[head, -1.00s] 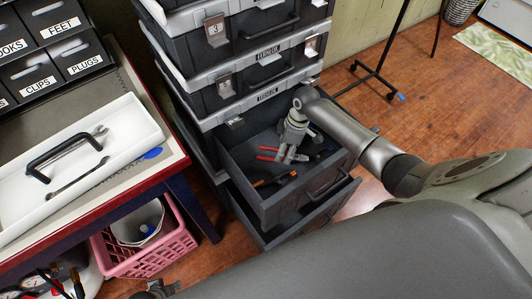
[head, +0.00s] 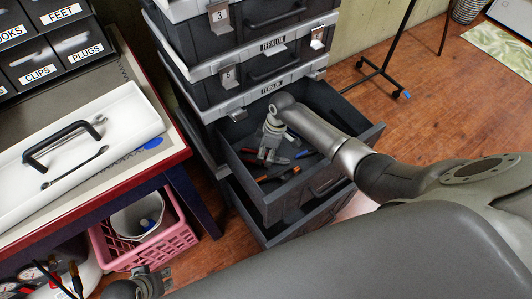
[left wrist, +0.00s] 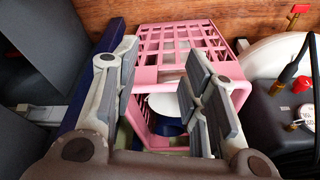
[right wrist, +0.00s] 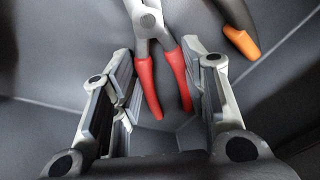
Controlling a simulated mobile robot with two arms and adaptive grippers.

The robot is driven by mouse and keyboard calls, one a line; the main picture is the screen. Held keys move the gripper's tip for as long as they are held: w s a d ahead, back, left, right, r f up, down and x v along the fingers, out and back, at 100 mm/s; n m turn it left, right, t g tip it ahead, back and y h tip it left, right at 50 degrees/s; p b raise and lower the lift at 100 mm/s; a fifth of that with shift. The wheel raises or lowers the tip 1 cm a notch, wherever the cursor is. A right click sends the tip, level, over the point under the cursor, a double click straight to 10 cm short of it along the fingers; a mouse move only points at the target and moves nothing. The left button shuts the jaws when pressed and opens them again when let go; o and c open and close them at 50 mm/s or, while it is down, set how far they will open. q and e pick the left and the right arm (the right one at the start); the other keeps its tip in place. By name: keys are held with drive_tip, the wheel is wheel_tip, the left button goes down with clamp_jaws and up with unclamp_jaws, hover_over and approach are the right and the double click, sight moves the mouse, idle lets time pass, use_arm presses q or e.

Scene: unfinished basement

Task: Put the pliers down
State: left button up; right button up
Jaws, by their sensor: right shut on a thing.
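The pliers have grey metal jaws and red handles (right wrist: 148,88). In the right wrist view they lie between the fingers of my right gripper (right wrist: 168,88), which is shut on them by the handles. In the head view my right gripper (head: 268,157) is inside the open drawer (head: 325,180), low near its floor. It hides most of the pliers, with a bit of red showing beside it. I cannot tell whether the pliers touch the drawer floor. My left gripper (left wrist: 164,75) is open and empty above a pink basket; it shows at the bottom left of the head view.
An orange-handled tool (right wrist: 240,40) lies in the drawer close to the pliers. The drawer walls surround my right gripper. Closed drawers (head: 270,75) rise above it. The pink basket (head: 165,240) stands under the workbench, which holds a white tray (head: 110,130).

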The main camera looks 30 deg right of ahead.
drive_tip(key=o, duration=1.3)
drive_tip(key=shift+f, duration=0.1)
drive_tip(key=shift+c, duration=0.2)
use_arm(q)
drive_tip(key=shift+r, duration=0.15)
use_arm(e)
drive_tip(key=shift+r, duration=0.45)
use_arm(q)
drive_tip(key=s+f+p, duration=0.3)
drive_tip(key=f, duration=0.8)
drive_tip(key=shift+s+a+f+g, duration=0.15)
drive_tip(key=shift+s+f+g, duration=0.05)
drive_tip(key=shift+f+g, duration=0.2)
use_arm(e)
drive_tip(key=v, duration=1.1)
drive_tip(key=shift+r, duration=0.15)
use_arm(q)
drive_tip(key=shift+r, duration=0.1)
use_arm(e)
drive_tip(key=shift+d, duration=0.1)
